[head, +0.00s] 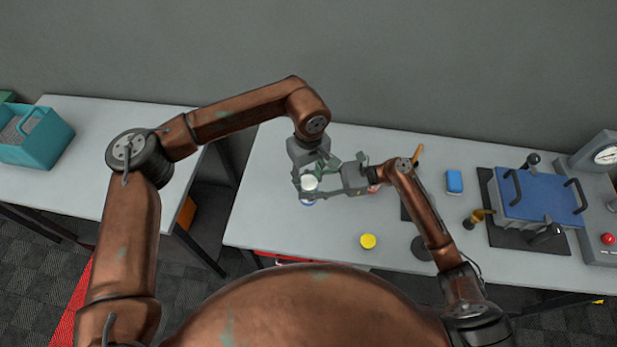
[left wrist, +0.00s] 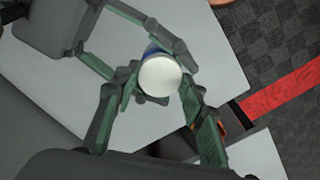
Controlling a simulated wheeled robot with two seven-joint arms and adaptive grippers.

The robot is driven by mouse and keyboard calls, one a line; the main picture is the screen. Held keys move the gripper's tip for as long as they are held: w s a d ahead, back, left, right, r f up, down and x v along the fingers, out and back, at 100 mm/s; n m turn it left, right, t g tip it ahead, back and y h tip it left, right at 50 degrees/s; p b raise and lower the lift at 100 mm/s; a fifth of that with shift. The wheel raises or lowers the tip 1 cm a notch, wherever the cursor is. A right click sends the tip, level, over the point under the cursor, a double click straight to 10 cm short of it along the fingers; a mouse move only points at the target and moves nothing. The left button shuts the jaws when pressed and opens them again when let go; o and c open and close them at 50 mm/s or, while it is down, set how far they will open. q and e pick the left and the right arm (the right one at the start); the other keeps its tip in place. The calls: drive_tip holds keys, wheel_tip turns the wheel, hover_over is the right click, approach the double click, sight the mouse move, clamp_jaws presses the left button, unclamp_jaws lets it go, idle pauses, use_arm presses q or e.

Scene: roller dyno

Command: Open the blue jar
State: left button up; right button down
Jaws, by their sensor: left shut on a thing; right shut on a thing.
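The blue jar with a round white lid (head: 309,183) is over the middle table; a little of its blue body (head: 307,202) shows below the lid. In the left wrist view the white lid (left wrist: 160,75) faces the camera, with a sliver of blue body (left wrist: 151,48) behind it. My left gripper (head: 311,174) comes from above and is shut on the lid. My right gripper (head: 318,187) comes from the right and is shut on the jar's body. The fingers overlap and hide much of the jar, so I cannot tell whether it touches the table.
A yellow round piece (head: 368,241) lies on the table (head: 265,215) in front of the grippers. To the right are a blue block (head: 454,181) and a blue-topped machine (head: 540,196) with a gauge unit (head: 604,155). A teal basket (head: 38,138) stands on the left table.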

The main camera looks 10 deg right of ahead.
use_arm(q)
drive_tip(key=o, duration=1.3)
drive_tip(key=shift+r, duration=2.35)
drive_tip(key=shift+c, duration=0.4)
wheel_tip(320, 180, up, 3)
drive_tip(key=m, duration=0.3)
drive_tip(key=shift+f, duration=3.9)
drive_tip(key=shift+c, duration=0.3)
